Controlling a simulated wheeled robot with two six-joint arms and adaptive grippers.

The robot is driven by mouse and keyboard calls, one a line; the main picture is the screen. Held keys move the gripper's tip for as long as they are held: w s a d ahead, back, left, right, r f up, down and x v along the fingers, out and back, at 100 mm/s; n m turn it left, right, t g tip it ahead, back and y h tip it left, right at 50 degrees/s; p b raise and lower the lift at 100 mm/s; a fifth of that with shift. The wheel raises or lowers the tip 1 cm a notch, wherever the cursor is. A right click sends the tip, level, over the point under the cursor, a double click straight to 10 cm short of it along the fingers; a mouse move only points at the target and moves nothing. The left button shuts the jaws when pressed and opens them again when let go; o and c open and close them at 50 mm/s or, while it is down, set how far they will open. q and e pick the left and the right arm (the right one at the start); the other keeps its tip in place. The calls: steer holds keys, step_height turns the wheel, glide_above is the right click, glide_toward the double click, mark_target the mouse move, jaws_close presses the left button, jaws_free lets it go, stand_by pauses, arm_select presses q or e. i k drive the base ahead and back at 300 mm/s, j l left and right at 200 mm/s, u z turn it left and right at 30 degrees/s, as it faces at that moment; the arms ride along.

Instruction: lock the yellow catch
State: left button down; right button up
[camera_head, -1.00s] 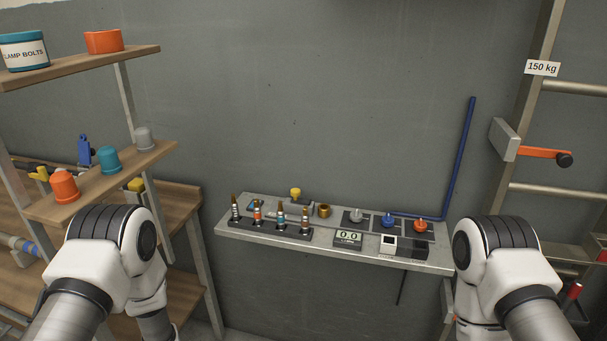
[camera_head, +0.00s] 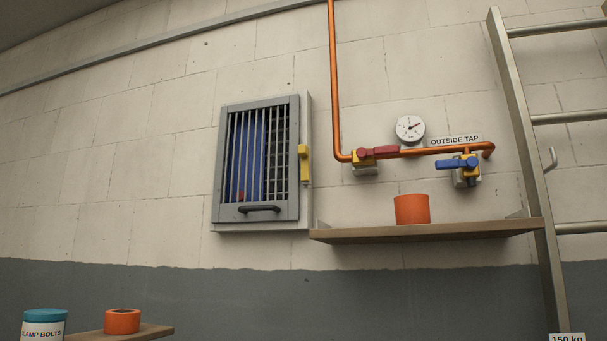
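The yellow catch (camera_head: 304,165) is on the right edge of a grey wall cabinet. It stands upright against the frame, beside the door. The barred cabinet door (camera_head: 290,160) looks closed, with a dark handle (camera_head: 259,209) low on it. Behind the bars are blue upright shapes and a small red item, partly hidden. I cannot tell from here whether the catch is engaged. Neither of my grippers is in view.
A wooden shelf (camera_head: 430,233) with an orange pot (camera_head: 412,209) is right of the cabinet. Above it runs an orange pipe (camera_head: 335,80) with a red-handled valve (camera_head: 378,152), a blue-handled valve (camera_head: 457,164) and a gauge (camera_head: 410,129). A ladder (camera_head: 530,160) stands far right.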

mark_target(302, 150)
steer(key=k+l+z, duration=0.1)
steer(key=l, duration=0.35)
steer(key=k+l+z, duration=0.15)
steer(key=l, duration=0.3)
steer(key=l+z, duration=0.1)
steer(key=l, duration=0.35)
